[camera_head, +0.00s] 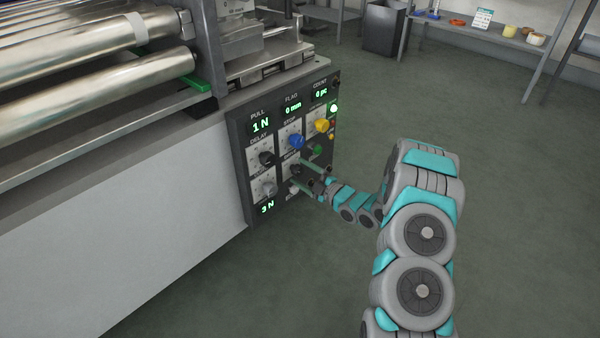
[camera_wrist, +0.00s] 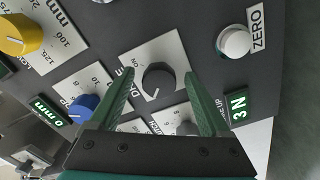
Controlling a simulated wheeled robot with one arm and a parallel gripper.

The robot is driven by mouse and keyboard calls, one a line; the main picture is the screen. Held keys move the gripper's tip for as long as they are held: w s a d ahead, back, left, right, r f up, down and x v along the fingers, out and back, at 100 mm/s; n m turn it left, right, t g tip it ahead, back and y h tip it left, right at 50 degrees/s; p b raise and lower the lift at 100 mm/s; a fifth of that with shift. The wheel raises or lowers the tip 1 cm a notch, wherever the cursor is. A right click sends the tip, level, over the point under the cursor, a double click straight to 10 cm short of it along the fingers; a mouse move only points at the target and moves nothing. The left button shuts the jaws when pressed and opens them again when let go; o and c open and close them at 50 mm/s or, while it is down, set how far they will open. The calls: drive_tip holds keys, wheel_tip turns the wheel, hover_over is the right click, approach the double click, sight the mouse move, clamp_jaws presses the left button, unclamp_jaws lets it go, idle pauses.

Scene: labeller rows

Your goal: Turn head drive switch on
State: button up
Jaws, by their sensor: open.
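The head drive switch appears to be the dark round knob (camera_wrist: 158,80) on a white plate in the wrist view. My gripper (camera_wrist: 160,74) is open, with one green finger on each side of the knob. The fingers look apart from the knob, with gaps on both sides. In the head view my gripper (camera_head: 304,176) is at the lower part of the control panel (camera_head: 243,165), and its fingers largely hide this knob.
Close by are a blue knob (camera_wrist: 82,107), a grey knob (camera_wrist: 187,128), a yellow knob (camera_wrist: 18,35) and a white ZERO button (camera_wrist: 235,40). A green light (camera_head: 334,108) glows at the panel's edge. Metal rollers (camera_head: 90,90) lie upper left. The floor right of the panel is clear.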

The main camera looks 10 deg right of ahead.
drive_tip(key=shift+w+a, duration=0.25)
drive_tip(key=shift+w, duration=0.1)
clamp_jaws()
idle(0.6)
